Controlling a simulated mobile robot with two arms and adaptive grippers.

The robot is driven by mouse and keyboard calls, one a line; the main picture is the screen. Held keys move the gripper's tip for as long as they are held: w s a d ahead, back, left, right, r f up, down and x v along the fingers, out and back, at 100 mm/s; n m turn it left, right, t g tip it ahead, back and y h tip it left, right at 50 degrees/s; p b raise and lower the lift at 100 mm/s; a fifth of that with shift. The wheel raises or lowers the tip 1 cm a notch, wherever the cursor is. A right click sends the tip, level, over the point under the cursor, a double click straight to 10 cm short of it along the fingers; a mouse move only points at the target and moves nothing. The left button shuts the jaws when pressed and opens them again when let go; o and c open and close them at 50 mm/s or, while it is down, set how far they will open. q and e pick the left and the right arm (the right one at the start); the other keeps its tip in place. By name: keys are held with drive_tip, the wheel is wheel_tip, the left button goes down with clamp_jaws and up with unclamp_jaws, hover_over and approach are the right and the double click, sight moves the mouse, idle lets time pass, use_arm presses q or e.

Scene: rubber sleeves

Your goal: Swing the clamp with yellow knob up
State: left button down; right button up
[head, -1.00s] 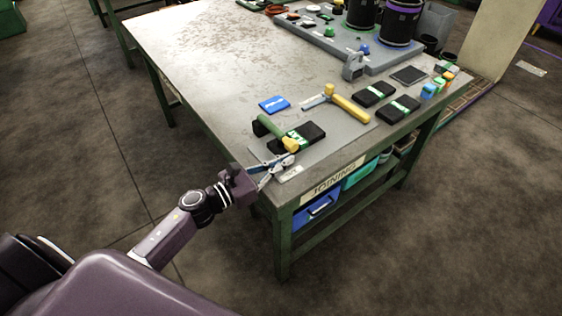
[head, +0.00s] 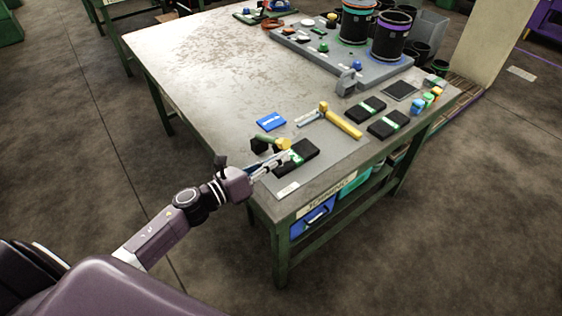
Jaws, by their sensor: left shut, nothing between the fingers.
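The clamp has a green bar (head: 268,138) and a yellow knob (head: 283,144). It stands near the front left corner of the table, next to a black block with a green label (head: 305,149). The bar is close to level in the picture, with the knob at its right end. My left gripper (head: 287,156) reaches in from the left, just below the knob, with its fingers together and nothing between them. Whether the fingers touch the knob cannot be told. The fingers hide part of the clamp's foot. My right gripper is not in view.
A grey board (head: 385,68) with black sleeves (head: 391,33) is at the back. The table's (head: 200,70) left half is clear.

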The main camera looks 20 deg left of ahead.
use_arm(q)
drive_tip(key=w+a+r+n+p, duration=0.3)
drive_tip(key=w+a+r+n, duration=0.4)
drive_tip(key=a+r+n, duration=0.4)
drive_tip(key=shift+a+n, duration=0.5)
drive_tip(key=shift+a, duration=0.25)
drive_tip(key=shift+w+a+r, duration=0.1)
drive_tip(key=shift+a, duration=0.05)
